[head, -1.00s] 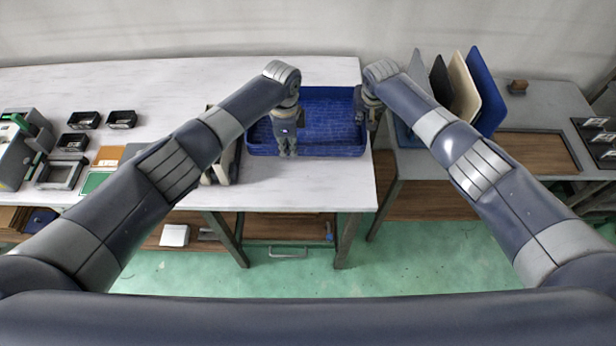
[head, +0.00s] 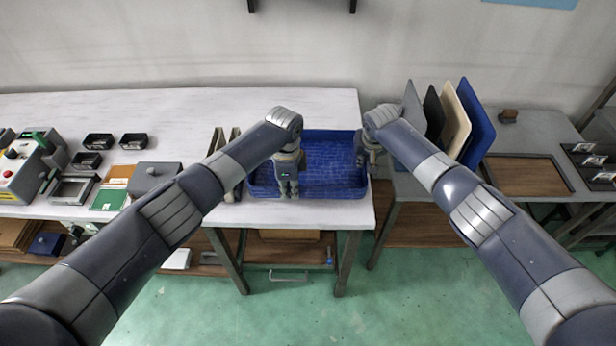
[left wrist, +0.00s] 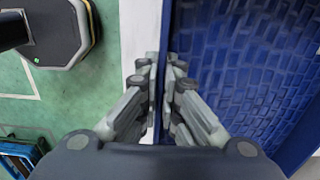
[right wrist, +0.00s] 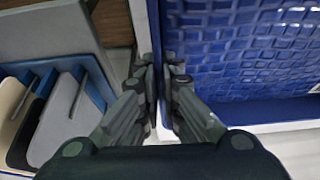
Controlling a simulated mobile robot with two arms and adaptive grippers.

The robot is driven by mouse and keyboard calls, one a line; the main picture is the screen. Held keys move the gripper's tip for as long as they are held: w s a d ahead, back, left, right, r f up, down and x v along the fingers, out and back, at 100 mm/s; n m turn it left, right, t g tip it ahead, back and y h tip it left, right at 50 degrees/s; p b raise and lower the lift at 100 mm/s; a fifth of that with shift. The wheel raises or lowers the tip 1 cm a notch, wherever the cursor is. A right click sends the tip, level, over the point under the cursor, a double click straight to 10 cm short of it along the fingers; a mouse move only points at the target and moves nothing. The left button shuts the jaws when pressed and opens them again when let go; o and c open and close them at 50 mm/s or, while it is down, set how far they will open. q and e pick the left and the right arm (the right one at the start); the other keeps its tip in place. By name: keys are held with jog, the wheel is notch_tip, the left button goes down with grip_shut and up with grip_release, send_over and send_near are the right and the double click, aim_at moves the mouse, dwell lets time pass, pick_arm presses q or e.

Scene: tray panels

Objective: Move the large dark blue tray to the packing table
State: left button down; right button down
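The large dark blue tray (head: 330,188) is at the right end of the white table (head: 120,214), close to its front edge. I cannot tell whether it rests on the table or is just above it. My left gripper (left wrist: 163,72) is shut on the tray's front wall, one finger on each side. My right gripper (right wrist: 160,72) is shut on the tray's right wall in the same way. In the left wrist view the tray floor (left wrist: 235,75) looks empty; the arms hide part of the tray in the head view.
Upright panels (head: 480,125) stand on the grey table (head: 535,135) to the right, across a narrow gap. A rack of upright boards (head: 218,150) stands just left of the tray. Small black bins (head: 133,141) and a machine (head: 25,165) are further left. Green floor is clear in front.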

aim_at(290, 207)
pick_arm(q)
jog(key=shift+f, duration=0.15)
pick_arm(e)
jog(key=shift+f, duration=0.15)
